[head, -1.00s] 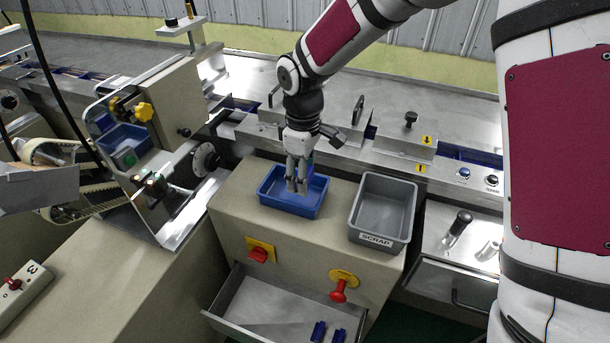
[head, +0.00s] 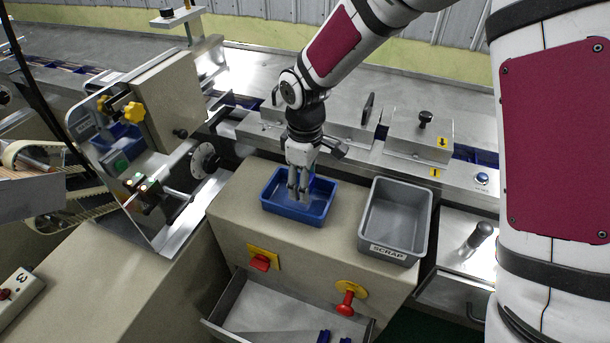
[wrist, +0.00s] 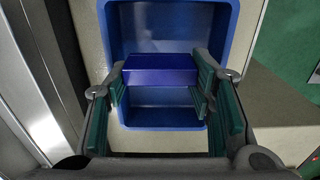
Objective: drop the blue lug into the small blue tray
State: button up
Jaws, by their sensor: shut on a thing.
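The small blue tray (head: 275,205) sits on top of the beige cabinet, left of the grey scrap bin. My gripper (head: 299,192) is over the tray, its fingers pointing down. In the wrist view my gripper (wrist: 160,85) is shut on the blue lug (wrist: 160,69), which spans between the green finger pads. The tray (wrist: 228,45) shows behind and around the lug in that view. In the head view the fingers hide the lug. I cannot tell how far the lug is above the tray floor.
The grey bin marked SCRAP (head: 396,250) stands right of the tray. An open drawer (head: 265,300) below holds blue pieces (head: 323,337) at its front. A red knob (head: 347,302) and a red button (head: 261,262) stick out of the cabinet front. Machine rails run behind.

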jog(key=o, duration=1)
notch_tip(320, 180, up, 12)
dwell(0.3)
